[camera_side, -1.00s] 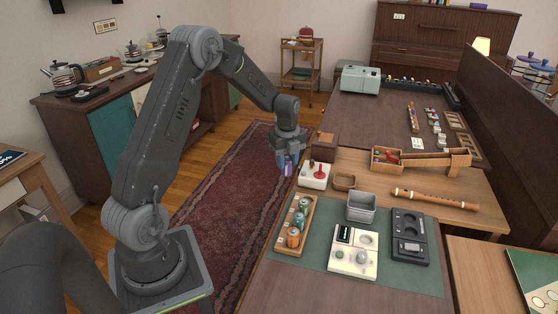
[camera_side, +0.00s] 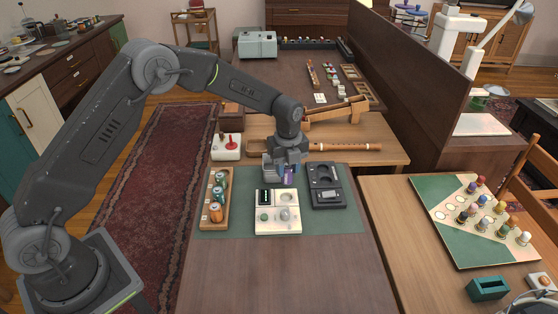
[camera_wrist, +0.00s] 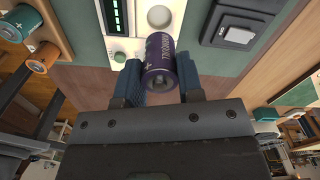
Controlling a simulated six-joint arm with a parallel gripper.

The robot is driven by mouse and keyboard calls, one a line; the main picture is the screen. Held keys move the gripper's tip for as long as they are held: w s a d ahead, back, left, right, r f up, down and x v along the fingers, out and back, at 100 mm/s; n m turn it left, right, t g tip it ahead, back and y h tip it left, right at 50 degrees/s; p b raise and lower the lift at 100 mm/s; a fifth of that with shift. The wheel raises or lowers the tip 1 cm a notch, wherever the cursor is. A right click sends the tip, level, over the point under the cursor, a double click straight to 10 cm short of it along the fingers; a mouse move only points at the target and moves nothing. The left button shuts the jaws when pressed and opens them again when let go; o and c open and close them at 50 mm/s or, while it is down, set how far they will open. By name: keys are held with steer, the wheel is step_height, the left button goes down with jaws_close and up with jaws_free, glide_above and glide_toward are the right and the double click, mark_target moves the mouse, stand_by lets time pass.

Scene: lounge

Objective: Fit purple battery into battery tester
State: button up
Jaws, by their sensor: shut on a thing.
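My gripper (camera_side: 287,174) is shut on the purple battery (camera_side: 290,177). In the wrist view the battery (camera_wrist: 160,62) sits between two blue-grey finger pads, one end facing the camera. The battery tester is the cream device (camera_side: 279,228) with a dark display with green bars, a button and a grey knob. In the wrist view the tester (camera_wrist: 143,43) lies beyond the battery, with a pale round recess (camera_wrist: 159,16) near the battery's far end. The battery appears held above the tester; contact cannot be told.
A wooden rack (camera_side: 207,222) with green and orange cylinders stands left of the tester. A dark device (camera_side: 327,197) with a round hollow lies to its right. A red-knobbed white box (camera_side: 226,151) and a flute (camera_side: 347,147) lie behind. The front of the table is clear.

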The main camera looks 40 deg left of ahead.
mark_target(287, 181)
steer(key=shift+f, duration=2.7)
steer(key=shift+f, duration=1)
steer(key=o, duration=1)
steer(key=shift+o, duration=0.2)
steer(key=shift+r, duration=3.8)
